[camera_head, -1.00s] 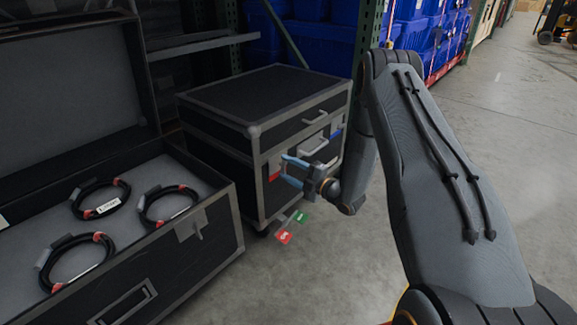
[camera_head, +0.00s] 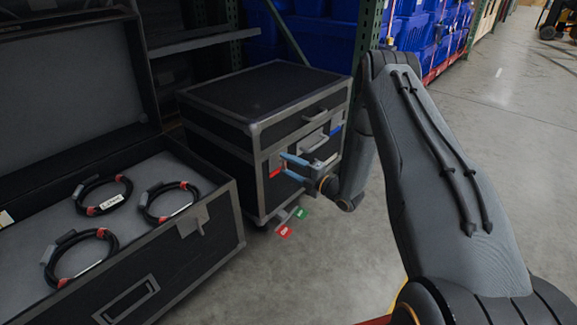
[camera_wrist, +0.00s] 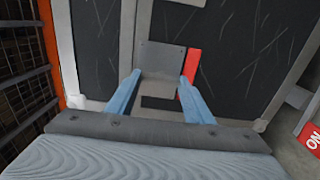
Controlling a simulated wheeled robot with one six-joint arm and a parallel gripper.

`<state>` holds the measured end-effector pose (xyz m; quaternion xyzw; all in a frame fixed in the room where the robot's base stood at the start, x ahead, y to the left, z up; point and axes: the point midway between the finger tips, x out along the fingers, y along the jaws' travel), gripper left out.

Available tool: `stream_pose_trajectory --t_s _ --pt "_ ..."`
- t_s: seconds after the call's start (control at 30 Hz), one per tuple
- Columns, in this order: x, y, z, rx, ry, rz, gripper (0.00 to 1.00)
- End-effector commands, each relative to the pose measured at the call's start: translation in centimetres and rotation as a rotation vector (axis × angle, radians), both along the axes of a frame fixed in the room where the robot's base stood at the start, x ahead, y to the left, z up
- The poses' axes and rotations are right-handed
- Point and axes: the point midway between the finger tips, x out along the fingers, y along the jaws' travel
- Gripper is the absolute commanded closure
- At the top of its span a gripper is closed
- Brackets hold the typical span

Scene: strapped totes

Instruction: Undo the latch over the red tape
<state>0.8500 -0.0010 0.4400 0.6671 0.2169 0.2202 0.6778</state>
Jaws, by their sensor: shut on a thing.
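The closed black case (camera_head: 262,96) with silver edges stands at the middle of the head view. A strip of red tape (camera_head: 275,172) is on its front, and the tape also shows in the wrist view (camera_wrist: 191,66). A grey latch plate (camera_wrist: 160,58) lies just left of the tape in the wrist view. My gripper (camera_head: 286,164) is at the case front. In the wrist view its two blue fingers (camera_wrist: 159,78) are on either side of the latch's lower end, shut on it. The right finger overlaps the tape. The exact contact is small and partly hidden.
A blue tape mark (camera_head: 335,131) and a handle are farther right on the front. Green (camera_head: 300,213) and red (camera_head: 284,232) tags show at its base. An open case (camera_head: 195,255) with cable coils stands at left.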

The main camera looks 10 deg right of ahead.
Motion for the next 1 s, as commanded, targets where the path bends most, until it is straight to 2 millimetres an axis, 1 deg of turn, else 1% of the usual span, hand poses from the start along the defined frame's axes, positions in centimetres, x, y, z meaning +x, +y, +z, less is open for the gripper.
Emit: stream_pose_trajectory --t_s 0.03,0.1,0.13,0.33,0.47,0.57,0.83,1.0 --pt "0.1 -0.4 0.0 -0.001 -0.001 -0.008 0.48" --pt "0.1 -0.3 0.0 -0.001 -0.001 -0.006 0.36" --pt "0.1 -0.2 0.0 0.0 0.0 -0.005 0.34" --pt "0.0 0.2 0.0 0.0 0.0 0.001 0.34" --pt "-0.2 -0.1 0.0 0.001 0.001 0.0 0.34" --pt "-1.0 -0.7 0.1 0.0 0.001 -0.001 0.34" --pt "-4.6 -3.4 0.1 0.002 0.003 -0.004 0.34" --pt "-5.9 -4.5 0.0 -0.001 0.001 -0.004 0.34"
